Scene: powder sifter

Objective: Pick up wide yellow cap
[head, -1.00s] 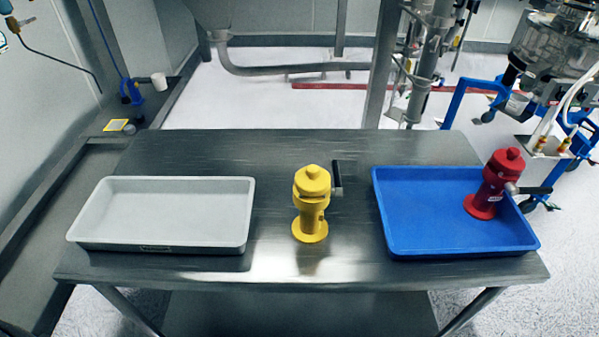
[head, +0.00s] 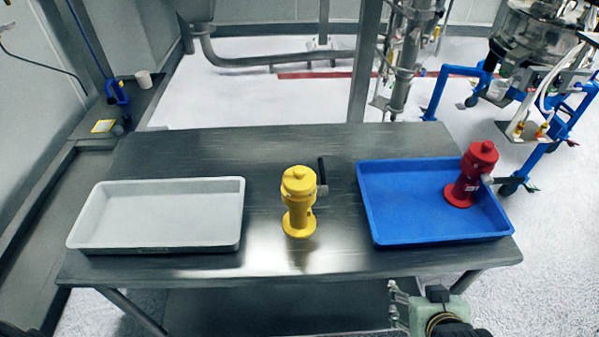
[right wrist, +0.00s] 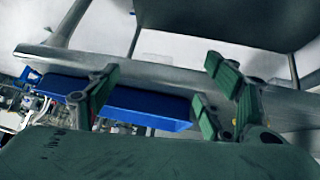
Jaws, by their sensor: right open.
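The wide yellow cap (head: 299,178) sits on top of the upright yellow sifter body (head: 299,219) in the middle of the table. A black handle sticks out at its upper right. My right gripper (head: 398,304) is at the bottom of the head view, in front of the table's near edge and well apart from the cap. In the right wrist view its green-padded fingers (right wrist: 160,95) are spread open with nothing between them held. The cap does not show in the right wrist view. My left gripper is not in view.
The metal table (head: 270,140) carries a grey tray (head: 150,244) at left and a blue tray (head: 385,237) at right. A red device (head: 467,180) stands in the blue tray. The table surface around the yellow body is clear.

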